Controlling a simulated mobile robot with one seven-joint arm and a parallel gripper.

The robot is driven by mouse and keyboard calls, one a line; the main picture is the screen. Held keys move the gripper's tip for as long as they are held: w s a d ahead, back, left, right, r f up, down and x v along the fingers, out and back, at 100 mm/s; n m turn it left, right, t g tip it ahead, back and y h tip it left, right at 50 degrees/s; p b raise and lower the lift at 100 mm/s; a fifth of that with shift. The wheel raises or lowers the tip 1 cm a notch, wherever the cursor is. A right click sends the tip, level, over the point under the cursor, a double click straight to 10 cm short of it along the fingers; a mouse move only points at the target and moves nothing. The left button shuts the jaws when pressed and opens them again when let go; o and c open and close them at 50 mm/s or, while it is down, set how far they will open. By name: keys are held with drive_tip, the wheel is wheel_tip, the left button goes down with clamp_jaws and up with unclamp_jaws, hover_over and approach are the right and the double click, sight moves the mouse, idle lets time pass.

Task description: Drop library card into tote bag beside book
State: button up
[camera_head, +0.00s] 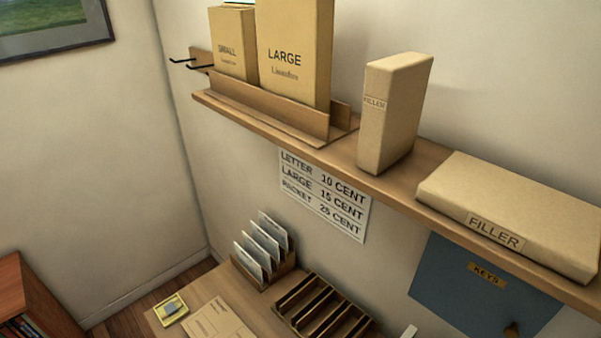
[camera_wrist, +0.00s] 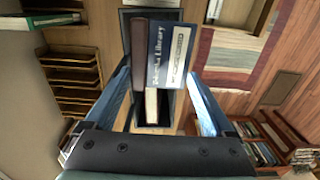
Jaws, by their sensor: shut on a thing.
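In the wrist view, my gripper (camera_wrist: 162,75) has its two blue fingers on either side of a blue and cream library card (camera_wrist: 168,55) and is shut on it. The card has "Library" lettering on its blue part. Behind and below it is a dark, open-topped tote bag (camera_wrist: 125,14). A book with pale page edges (camera_wrist: 152,105) shows inside the bag, below the card. A dark brown upright piece (camera_wrist: 139,45) lies along the card's left side; I cannot tell whether it is part of a book. My gripper, card and bag do not show in the head view.
In the head view, a wall shelf (camera_head: 345,170) carries several boxes, including a flat filler box (camera_head: 510,215). Below it, a desk (camera_head: 205,290) holds a letter rack (camera_head: 265,250) and a slotted tray (camera_head: 322,306). A shelf of books (camera_wrist: 262,152) shows at lower right in the wrist view.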

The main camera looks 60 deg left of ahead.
drive_tip(key=shift+s+f+b, duration=0.2)
drive_tip(key=shift+f+b, duration=0.15)
drive_tip(key=shift+f, duration=0.65)
drive_tip(key=shift+w+f+b, duration=0.1)
drive_tip(key=shift+f+b, duration=0.6)
drive_tip(key=shift+f, duration=0.6)
drive_tip(key=o, duration=1)
